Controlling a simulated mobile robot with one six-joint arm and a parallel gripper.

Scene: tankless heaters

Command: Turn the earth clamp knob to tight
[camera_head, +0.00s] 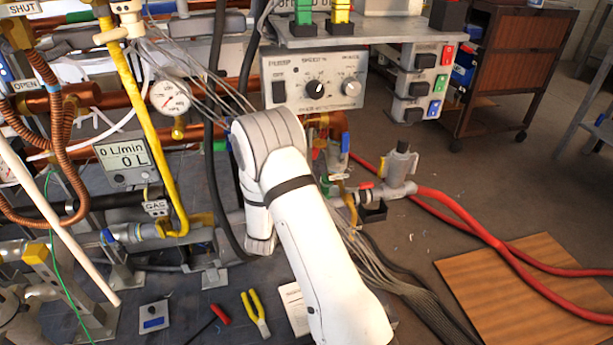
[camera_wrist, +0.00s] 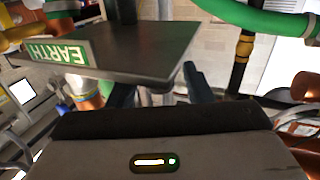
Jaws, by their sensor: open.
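A green and white EARTH label (camera_wrist: 60,51) is on the front edge of a dark flat plate (camera_wrist: 130,48) in the wrist view. The plate lies across the upper left, close in front of my gripper (camera_wrist: 160,88). My gripper is open, its dark fingers partly hidden behind the plate. I cannot make out the earth clamp knob, or whether anything is between the fingers.
A control box (camera_head: 313,80) with dials, a pressure gauge (camera_head: 170,97) and a yellow pipe (camera_head: 140,110) surround my arm in the head view. A green hose (camera_wrist: 250,18) crosses the wrist view's upper right. Red hoses (camera_head: 480,235) lie on the floor at right.

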